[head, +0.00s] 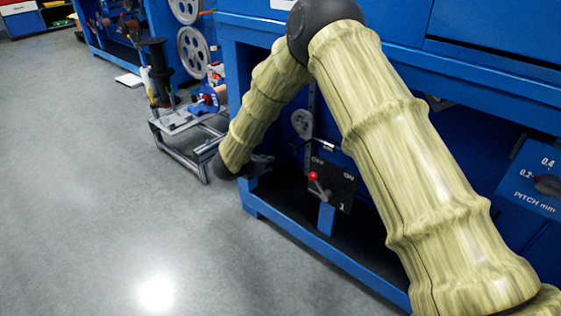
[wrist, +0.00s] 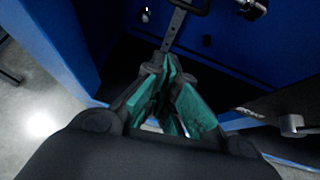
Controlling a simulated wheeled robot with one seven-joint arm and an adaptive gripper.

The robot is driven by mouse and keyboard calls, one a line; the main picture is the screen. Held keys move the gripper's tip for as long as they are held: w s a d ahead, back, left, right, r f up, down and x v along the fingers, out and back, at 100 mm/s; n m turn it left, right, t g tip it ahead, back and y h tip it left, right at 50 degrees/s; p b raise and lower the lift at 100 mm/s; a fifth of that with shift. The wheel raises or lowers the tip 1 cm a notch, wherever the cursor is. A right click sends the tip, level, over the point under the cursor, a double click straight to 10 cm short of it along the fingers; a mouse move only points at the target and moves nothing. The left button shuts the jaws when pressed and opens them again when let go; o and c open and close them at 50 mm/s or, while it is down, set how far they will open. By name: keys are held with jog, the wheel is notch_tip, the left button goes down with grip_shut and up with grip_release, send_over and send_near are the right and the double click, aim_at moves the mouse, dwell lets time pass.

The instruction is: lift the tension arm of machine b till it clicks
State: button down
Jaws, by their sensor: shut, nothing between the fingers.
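A blue machine frame (head: 335,262) with an open lower bay fills the middle of the head view; no letter naming it is readable. Inside the bay are a grey pulley wheel (head: 301,123) and a thin upright bar (head: 312,98). A perforated metal bar (wrist: 174,27) shows beyond my fingertips in the wrist view, apart from them. I cannot tell for certain which part is the tension arm. My gripper (head: 263,166) is at the left side of the bay. In the wrist view my gripper (wrist: 167,64) is shut and empty, its teal-padded fingers meeting at the tips.
A black OFF/ON panel (head: 335,188) with a red-knobbed lever (head: 313,177) stands right of my gripper. A grey metal cart (head: 186,123) with tools stands to the left. A blue pitch dial panel (head: 533,180) is at the right. The grey floor (head: 90,190) at left is clear.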

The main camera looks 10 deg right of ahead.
jog(key=shift+w+a+r+m+b, duration=0.1)
jog(key=shift+w+a+m+b, duration=0.25)
jog(key=shift+w+m, duration=0.3)
jog(key=shift+w+a+r+m+b, duration=0.1)
jog(key=shift+w+a+m+b, duration=0.25)
jog(key=shift+m, duration=0.4)
jog(key=shift+w+d, duration=0.1)
jog(key=shift+f, duration=0.1)
jog(key=b+x, duration=0.5)
jog(key=x, duration=0.4)
jog(key=d+r+b, duration=0.2)
jog(key=r, duration=0.1)
jog(key=shift+w+r+b, duration=0.15)
jog(key=shift+r+b, duration=0.1)
jog(key=shift+b, duration=0.05)
